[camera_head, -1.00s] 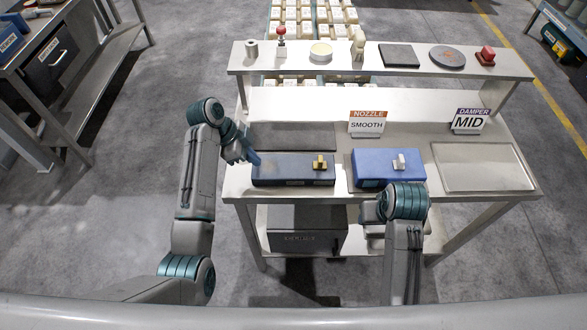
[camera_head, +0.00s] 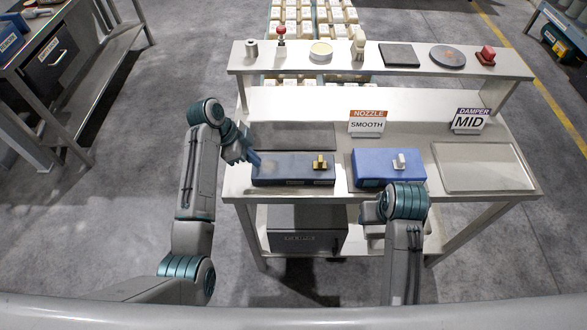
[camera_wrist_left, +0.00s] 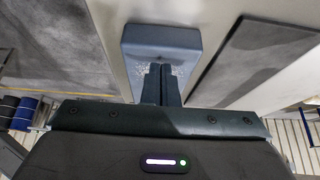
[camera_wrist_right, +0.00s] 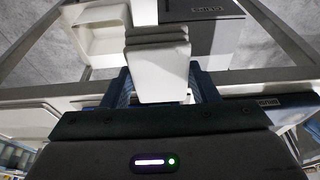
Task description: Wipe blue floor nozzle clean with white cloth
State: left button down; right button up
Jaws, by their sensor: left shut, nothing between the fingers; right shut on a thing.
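The blue floor nozzle (camera_head: 366,166) lies on the table with a light grey lever on top. A dark slate nozzle (camera_head: 290,171) with a brass lever lies to its left. My left gripper (camera_head: 256,163) is shut and empty at the left end of the dark nozzle; in the left wrist view its fingertips (camera_wrist_left: 161,72) are over that nozzle's speckled top (camera_wrist_left: 160,42). I cannot tell if they touch. My right gripper (camera_wrist_right: 160,78) is shut on a white folded cloth (camera_wrist_right: 160,82) at the table's front edge. My right wrist hides its fingers in the head view.
A NOZZLE SMOOTH sign (camera_head: 367,123) and a DAMPER MID sign (camera_head: 469,121) stand behind the nozzles. A grey tray (camera_head: 484,167) lies at the right. Several small items stand on the raised shelf (camera_head: 300,69). A grey box (camera_head: 306,229) sits under the table.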

pick_arm(q)
jog(key=shift+f, duration=0.3)
pick_arm(e)
jog(key=shift+f, duration=0.15)
pick_arm(q)
jog(key=shift+r, duration=0.1)
